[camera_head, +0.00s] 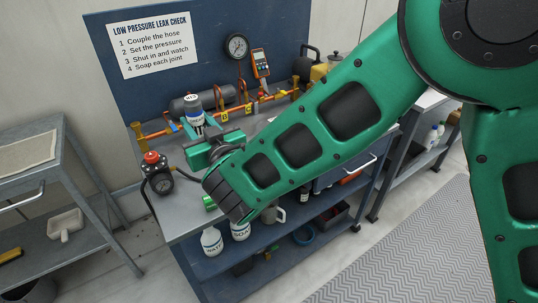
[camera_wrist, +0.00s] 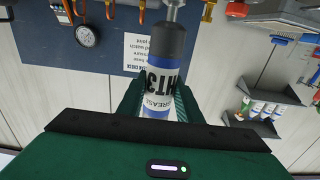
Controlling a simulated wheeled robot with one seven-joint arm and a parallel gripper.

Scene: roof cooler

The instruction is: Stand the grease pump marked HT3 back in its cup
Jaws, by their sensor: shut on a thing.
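The grease pump marked HT3 (camera_head: 194,112) is a bottle with a dark grey part, a white label and blue bands. It shows close up in the wrist view (camera_wrist: 160,75), with HT3 and GREASE on its label and a metal end at the top of that picture. My gripper (camera_wrist: 157,98) is shut around it, with one green finger on each side.
Copper pipework (camera_head: 262,104) with yellow tags runs along the bench back. A gauge with a red knob (camera_head: 155,168) stands at the bench's left. White bottles (camera_head: 211,241) stand on the shelf below.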

